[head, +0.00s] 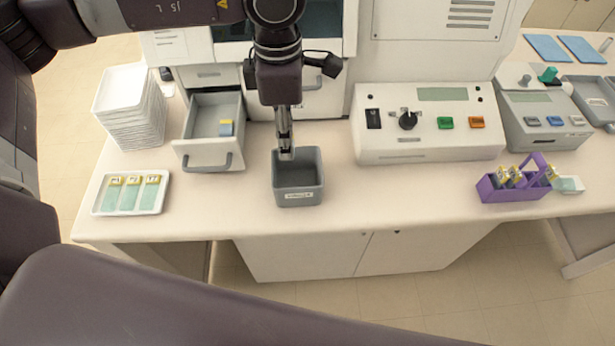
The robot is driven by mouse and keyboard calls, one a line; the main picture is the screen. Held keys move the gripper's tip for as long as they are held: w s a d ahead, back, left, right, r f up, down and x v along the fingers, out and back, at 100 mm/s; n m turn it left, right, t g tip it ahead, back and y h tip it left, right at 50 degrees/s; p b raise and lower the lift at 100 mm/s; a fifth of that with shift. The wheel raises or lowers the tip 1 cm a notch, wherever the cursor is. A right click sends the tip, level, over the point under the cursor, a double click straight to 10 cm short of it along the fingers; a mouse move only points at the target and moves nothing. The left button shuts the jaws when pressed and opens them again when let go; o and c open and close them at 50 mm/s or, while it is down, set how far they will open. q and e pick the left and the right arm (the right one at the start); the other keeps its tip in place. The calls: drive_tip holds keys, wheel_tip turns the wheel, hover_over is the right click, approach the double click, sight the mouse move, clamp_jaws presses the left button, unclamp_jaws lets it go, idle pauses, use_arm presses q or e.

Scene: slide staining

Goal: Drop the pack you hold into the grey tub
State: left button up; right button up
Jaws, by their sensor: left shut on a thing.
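The grey tub (299,197) stands on the bench near its front edge, open at the top. My left gripper (286,153) points down over the tub's back left part, its fingertips at about the height of the rim in the picture. It is shut on the pack, which is hard to make out between the narrow fingers. I cannot tell whether the fingertips are above the rim or inside it. My right gripper is out of view.
An open drawer (203,154) holding a small blue and yellow item is left of the tub. A white slide tray (159,206) and stacked white trays (133,110) stand farther left. A control box (428,137) and a purple carrier (512,193) are right; bench between is clear.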

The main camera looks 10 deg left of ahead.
use_arm(q)
wheel_tip(320, 180, down, 4)
drive_tip(key=shift+b, duration=0.9)
drive_tip(key=shift+f, duration=0.75)
drive_tip(key=o, duration=1.2)
wheel_tip(320, 180, up, 12)
drive_tip(key=shift+r, duration=0.1)
